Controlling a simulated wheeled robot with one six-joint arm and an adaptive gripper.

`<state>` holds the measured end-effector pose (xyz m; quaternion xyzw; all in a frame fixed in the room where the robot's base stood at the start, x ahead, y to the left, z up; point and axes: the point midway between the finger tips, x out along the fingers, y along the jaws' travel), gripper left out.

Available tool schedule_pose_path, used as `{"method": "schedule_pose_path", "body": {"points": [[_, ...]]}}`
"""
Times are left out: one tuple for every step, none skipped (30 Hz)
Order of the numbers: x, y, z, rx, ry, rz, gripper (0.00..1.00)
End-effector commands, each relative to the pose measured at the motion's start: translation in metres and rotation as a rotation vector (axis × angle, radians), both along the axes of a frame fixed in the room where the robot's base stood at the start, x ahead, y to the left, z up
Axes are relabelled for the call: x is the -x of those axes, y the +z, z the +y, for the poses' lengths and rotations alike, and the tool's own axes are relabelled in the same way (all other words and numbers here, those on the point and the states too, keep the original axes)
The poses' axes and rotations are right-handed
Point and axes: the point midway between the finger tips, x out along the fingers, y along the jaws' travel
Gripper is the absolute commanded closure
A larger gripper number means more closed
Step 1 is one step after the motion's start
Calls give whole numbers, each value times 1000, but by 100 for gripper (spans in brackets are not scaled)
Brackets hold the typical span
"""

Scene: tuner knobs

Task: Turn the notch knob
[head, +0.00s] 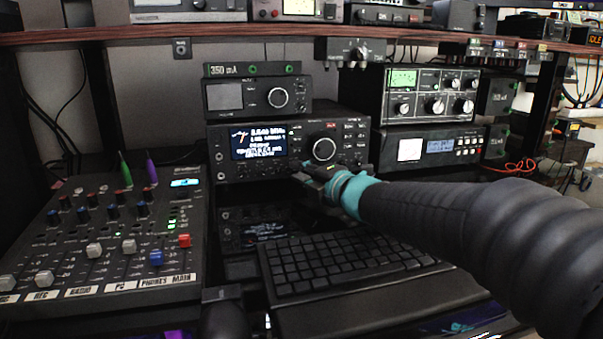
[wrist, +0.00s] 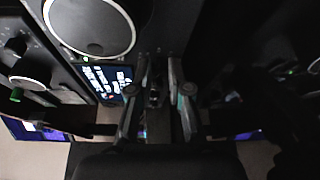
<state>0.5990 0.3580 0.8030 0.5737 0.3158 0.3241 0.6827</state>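The black radio (head: 215,172) in the middle of the shelf has a lit blue-and-white screen (head: 259,141) and a large silver-rimmed tuning knob (head: 324,149). No label reading notch is legible, so I cannot tell which small knob is the notch knob. My gripper (head: 322,171) is at the radio's lower front, just below the tuning knob, and hides part of the panel. In the wrist view my gripper's two fingers (wrist: 158,75) stand apart with a narrow gap, close to the dark panel. The tuning knob (wrist: 92,25) is to their upper left. I cannot tell whether the fingers touch a small knob.
A black keyboard (head: 340,262) lies below the radio. A mixer (head: 100,243) with several faders stands at left. More radio units (head: 430,95) are stacked at right, and a wooden shelf (head: 240,31) runs above.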

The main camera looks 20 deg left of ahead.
Motion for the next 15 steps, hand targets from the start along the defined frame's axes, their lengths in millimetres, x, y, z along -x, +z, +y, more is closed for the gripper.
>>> {"method": "schedule_pose_path", "body": {"points": [[0,0,0,1,-1,0,68],[0,0,0,1,-1,0,60],[0,0,0,1,0,1,57],[0,0,0,1,0,1,57],[0,0,0,0,0,0,57],[0,0,0,0,0,0,57],[0,0,0,0,0,0,57],[0,0,0,0,1,0,57],[0,0,0,0,1,0,57],[0,0,0,0,1,0,57],[0,0,0,1,1,-1,57],[1,0,-1,1,0,-1,57],[2,0,-2,1,0,-1,57],[3,1,-4,1,0,-1,57],[5,1,-7,0,-1,-2,57]]}}
